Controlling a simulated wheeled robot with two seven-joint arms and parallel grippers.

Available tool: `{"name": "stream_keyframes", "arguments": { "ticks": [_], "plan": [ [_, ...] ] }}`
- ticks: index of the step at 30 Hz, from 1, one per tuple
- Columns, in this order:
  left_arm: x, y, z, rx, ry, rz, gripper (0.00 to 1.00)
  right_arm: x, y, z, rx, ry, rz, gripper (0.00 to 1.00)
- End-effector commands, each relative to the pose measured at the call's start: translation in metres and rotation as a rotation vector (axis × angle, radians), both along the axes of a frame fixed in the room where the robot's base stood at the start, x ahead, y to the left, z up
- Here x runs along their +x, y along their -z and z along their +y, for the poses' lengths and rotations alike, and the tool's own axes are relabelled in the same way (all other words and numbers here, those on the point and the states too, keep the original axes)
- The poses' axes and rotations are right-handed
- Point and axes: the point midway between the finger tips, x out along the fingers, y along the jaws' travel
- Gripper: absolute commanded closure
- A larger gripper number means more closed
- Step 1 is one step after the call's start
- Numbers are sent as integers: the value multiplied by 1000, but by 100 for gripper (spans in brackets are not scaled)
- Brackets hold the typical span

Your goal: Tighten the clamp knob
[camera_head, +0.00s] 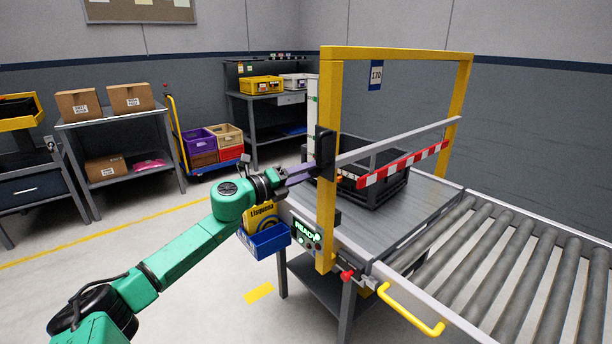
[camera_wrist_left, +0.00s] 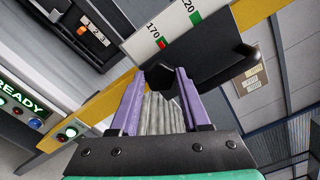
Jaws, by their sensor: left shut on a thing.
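My left gripper (camera_head: 314,172) reaches the yellow post of the frame over the conveyor. In the left wrist view its two purple fingers (camera_wrist_left: 163,78) are closed around a dark knob (camera_wrist_left: 159,74), which is partly hidden by the fingertips. The knob joins a black clamp body (camera_wrist_left: 215,60), which also shows on the post in the head view (camera_head: 325,143). A white scale (camera_wrist_left: 170,30) marked 170 and 220 runs beside the clamp, with a red mark near 170. A grey bar with a red-and-white striped guard (camera_head: 404,165) extends from the post. My right gripper is not in view.
The yellow frame (camera_head: 400,53) stands over the conveyor, with a dark crate (camera_head: 376,190) inside. A control panel reading READY (camera_head: 308,235) and a blue bin (camera_head: 266,240) are below my left gripper. A yellow handle (camera_head: 412,312) is at the front. Shelves stand behind.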

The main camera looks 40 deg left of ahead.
Motion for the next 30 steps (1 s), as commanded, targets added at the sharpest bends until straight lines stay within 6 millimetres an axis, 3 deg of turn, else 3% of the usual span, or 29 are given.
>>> {"name": "stream_keyframes", "arguments": {
  "ticks": [11, 12, 13, 14, 24, 30],
  "plan": [
    [0, 1, -1, 7, 2, 0, 100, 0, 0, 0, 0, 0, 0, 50],
    [0, 1, -1, 6, 2, 1, 38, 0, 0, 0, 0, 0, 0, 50],
    [0, 1, -1, 6, 2, 1, 27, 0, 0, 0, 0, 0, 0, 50],
    [0, 1, -1, 6, 2, 1, 24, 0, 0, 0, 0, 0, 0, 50],
    [-1, 1, 0, 4, 0, 0, 24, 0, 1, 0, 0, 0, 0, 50],
    [-13, 5, 5, 1, -2, 3, 24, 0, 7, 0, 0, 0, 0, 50]
  ]
}}
